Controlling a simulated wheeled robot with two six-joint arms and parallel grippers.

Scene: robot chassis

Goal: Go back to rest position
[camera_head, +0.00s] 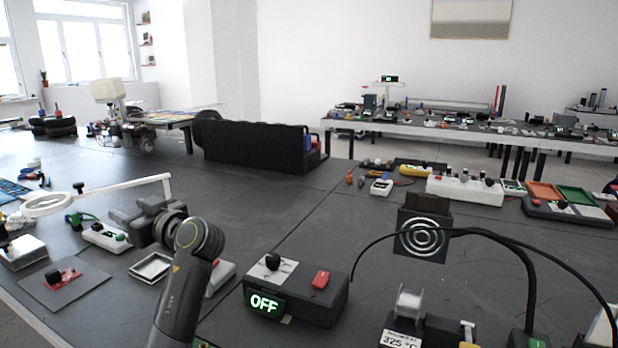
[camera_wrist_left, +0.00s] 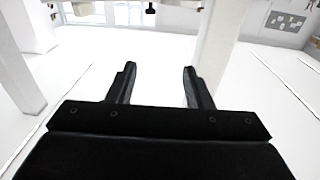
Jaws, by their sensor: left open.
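My left arm rises from the bottom of the head view and bends at a rounded joint. My left gripper (camera_head: 130,222) points left and away, above the dark workbench (camera_head: 290,205). In the left wrist view the two black fingers of my left gripper (camera_wrist_left: 160,84) stand well apart with nothing between them. Behind them is a bright, washed-out background with a white post (camera_wrist_left: 217,45). My right gripper is in neither view.
A black box with a lit OFF sign (camera_head: 300,293) stands right of my left arm. A white tray (camera_head: 151,267), a white-armed magnifier (camera_head: 125,184) and a grey plate (camera_head: 66,287) lie close to the left gripper. The bench's middle is fairly clear.

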